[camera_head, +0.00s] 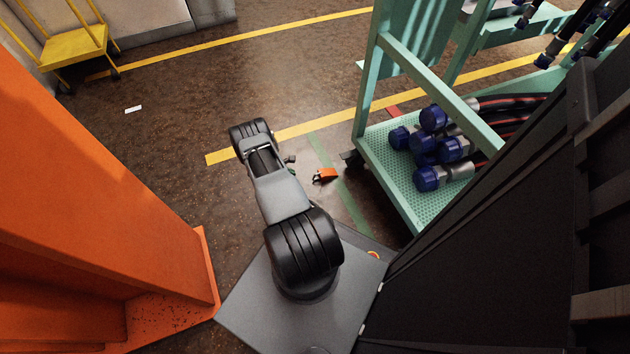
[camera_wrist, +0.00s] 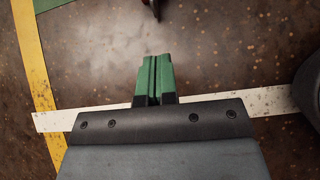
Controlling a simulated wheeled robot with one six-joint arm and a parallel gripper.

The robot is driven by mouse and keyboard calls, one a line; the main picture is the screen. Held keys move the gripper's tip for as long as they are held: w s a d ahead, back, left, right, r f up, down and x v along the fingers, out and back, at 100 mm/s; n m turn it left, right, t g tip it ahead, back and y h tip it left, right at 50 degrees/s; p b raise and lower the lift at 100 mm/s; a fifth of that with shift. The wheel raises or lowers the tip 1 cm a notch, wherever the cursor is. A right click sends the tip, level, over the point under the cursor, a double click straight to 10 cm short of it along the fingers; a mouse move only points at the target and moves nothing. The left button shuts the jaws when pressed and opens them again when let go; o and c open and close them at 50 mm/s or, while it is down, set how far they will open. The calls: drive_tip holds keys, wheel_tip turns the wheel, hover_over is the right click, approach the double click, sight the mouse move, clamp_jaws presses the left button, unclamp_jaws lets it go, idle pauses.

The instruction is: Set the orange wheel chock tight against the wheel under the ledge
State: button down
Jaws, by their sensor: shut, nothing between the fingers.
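The small orange wheel chock (camera_head: 327,174) lies on the brown floor beside a green floor stripe, left of the teal rack. A dark wheel (camera_head: 351,159) shows in part under the lower ledge of the teal rack (camera_head: 408,200); the chock is apart from it. In the wrist view my gripper (camera_wrist: 154,60) has its green fingers together, with nothing between them, over bare floor. In the head view my gripper is small and mostly hidden by my arm, left of the chock. A dark reddish piece (camera_wrist: 156,8) is cut off at the wrist view's top edge; I cannot tell what it is.
Several blue-capped hose fittings (camera_head: 437,145) lie on the rack's lower shelf. A large orange structure (camera_head: 90,190) stands at left and a dark panel (camera_head: 490,240) at right. A yellow trolley (camera_head: 75,45) stands far left. The floor beyond my arm is open.

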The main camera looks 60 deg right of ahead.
drive_tip(key=b, duration=0.5)
approach(321, 178)
wheel_tip(321, 178, down, 5)
drive_tip(key=shift+r, duration=0.1)
drive_tip(key=shift+s+d, duration=0.65)
drive_tip(key=shift+d, duration=0.3)
drive_tip(key=shift+s+d+b, duration=0.35)
drive_tip(key=shift+s+d, duration=0.3)
drive_tip(key=shift+d, duration=0.2)
drive_tip(key=shift+r, duration=0.1)
